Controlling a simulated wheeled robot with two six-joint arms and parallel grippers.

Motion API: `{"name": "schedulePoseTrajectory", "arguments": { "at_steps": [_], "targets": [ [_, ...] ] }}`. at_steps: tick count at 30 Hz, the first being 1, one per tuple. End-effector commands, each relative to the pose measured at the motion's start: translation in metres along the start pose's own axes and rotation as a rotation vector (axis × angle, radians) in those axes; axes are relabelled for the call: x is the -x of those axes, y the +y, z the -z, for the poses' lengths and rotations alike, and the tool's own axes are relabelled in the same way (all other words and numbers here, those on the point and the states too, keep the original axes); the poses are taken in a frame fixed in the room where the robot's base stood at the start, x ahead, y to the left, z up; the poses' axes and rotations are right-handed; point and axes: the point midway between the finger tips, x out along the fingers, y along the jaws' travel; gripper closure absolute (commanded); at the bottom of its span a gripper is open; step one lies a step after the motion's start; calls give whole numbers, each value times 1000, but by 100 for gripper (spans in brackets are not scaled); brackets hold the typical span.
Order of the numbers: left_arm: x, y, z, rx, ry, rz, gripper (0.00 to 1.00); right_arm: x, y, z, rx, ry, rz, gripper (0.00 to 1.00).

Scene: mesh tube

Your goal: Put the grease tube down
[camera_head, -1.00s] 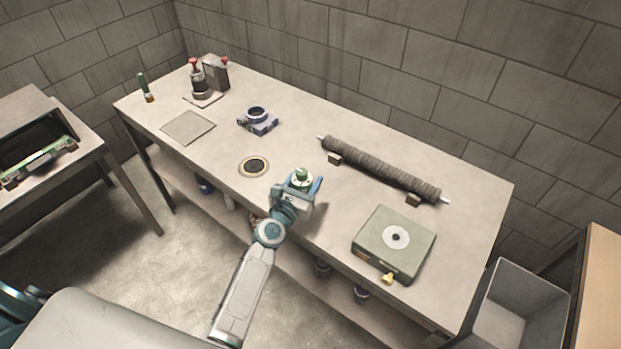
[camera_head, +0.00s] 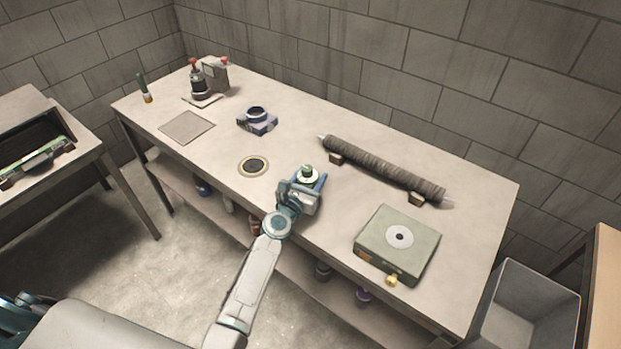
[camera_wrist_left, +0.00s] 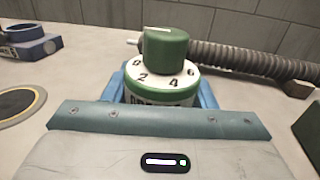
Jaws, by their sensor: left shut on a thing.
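My left gripper (camera_head: 306,183) is over the near middle part of the workbench, with its blue fingers shut. Between them is the grease tube (camera_head: 307,172), a short upright white and green cylinder. In the left wrist view the tube (camera_wrist_left: 165,82) shows a green cap on a white collar with dark numbers. The blue fingers (camera_wrist_left: 163,88) stand on both sides of it. Its lower part is hidden behind the gripper body, so I cannot tell whether it touches the bench. My right gripper is not in view.
A dark ringed disc (camera_head: 253,166) lies left of the gripper. A ribbed roller (camera_head: 380,166) lies on blocks behind it, and a green box (camera_head: 397,243) stands to the right. A blue clamp-like part (camera_head: 257,122) and a flat grey plate (camera_head: 187,127) are farther left. Bare bench (camera_head: 310,240) lies between gripper and box.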

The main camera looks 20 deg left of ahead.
Motion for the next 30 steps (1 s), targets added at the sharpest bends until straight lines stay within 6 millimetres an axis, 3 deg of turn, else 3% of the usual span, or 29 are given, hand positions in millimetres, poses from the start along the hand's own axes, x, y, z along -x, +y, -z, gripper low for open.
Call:
{"name": "schedulePoseTrajectory", "arguments": {
  "at_steps": [2, 3, 6, 17, 23, 30],
  "targets": [
    [0, 0, 4, 0, 0, 0, 75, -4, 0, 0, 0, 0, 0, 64],
    [0, 0, 3, 0, 0, 0, 45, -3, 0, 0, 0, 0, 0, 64],
    [0, 0, 3, 0, 0, 0, 27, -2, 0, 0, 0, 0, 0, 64],
    [0, 0, -2, 0, 0, 0, 27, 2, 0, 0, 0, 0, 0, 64],
    [32, 0, 0, -1, 3, 0, 27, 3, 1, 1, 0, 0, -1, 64],
    [84, 0, 1, 0, 2, 0, 27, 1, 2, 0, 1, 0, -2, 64]
  ]
}}
